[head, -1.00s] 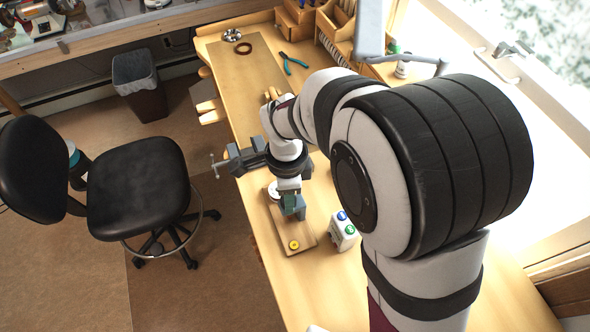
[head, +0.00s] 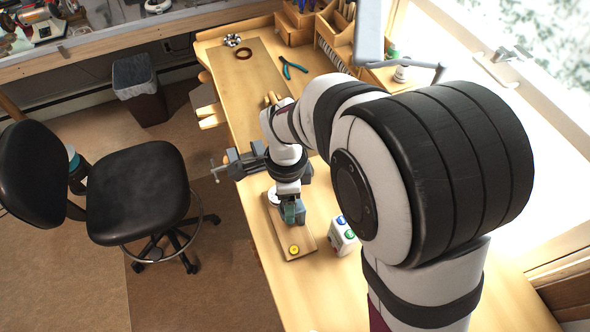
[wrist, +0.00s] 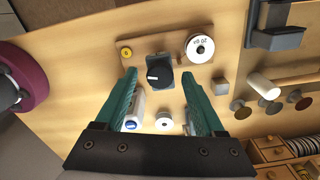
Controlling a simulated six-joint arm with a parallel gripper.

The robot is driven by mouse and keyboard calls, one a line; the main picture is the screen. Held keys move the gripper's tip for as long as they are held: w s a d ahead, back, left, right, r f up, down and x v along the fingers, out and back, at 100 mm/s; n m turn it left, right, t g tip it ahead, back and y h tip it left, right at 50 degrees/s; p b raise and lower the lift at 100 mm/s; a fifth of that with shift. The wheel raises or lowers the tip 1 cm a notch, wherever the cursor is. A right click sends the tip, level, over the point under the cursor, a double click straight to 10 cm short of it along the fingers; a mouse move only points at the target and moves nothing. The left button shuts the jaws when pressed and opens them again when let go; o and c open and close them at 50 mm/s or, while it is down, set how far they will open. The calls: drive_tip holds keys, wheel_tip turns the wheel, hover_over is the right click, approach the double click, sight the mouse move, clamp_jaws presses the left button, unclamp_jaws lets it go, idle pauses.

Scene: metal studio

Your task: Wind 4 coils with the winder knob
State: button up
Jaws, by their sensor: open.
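The winder's dark knob (wrist: 159,73) stands on a grey block on a wooden board (wrist: 172,57) in the wrist view. The board (head: 273,228) also shows in the head view, where my gripper hides most of the knob. A yellow button (wrist: 126,53) and a white spool (wrist: 200,48) sit at the board's two ends. My gripper (wrist: 158,74) is open, its teal fingers on either side of the knob in the picture, with gaps visible. I cannot tell whether the fingertips are down at the knob's height. In the head view my gripper (head: 291,212) is over the board.
A white box with coloured tops (head: 343,235) stands right of the board. A grey vise (head: 244,162) is clamped at the bench's left edge. Pliers (head: 291,69) and a copper-coloured ring (head: 243,53) lie farther back. The bench in front of the board is clear.

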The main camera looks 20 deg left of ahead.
wheel_tip(320, 180, up, 16)
drive_tip(key=shift+f, duration=0.15)
drive_tip(key=s+d+n+y, duration=0.1)
drive_tip(key=s+d+n, duration=0.3)
drive_tip(key=d, duration=1.1)
drive_tip(key=s+d+f+n, duration=0.2)
drive_tip(key=s+d+f, duration=0.2)
drive_tip(key=s, duration=0.5)
drive_tip(key=shift+s+d+f+y, duration=0.25)
drive_tip(key=shift+d+y, duration=0.15)
drive_tip(key=shift+d, duration=0.75)
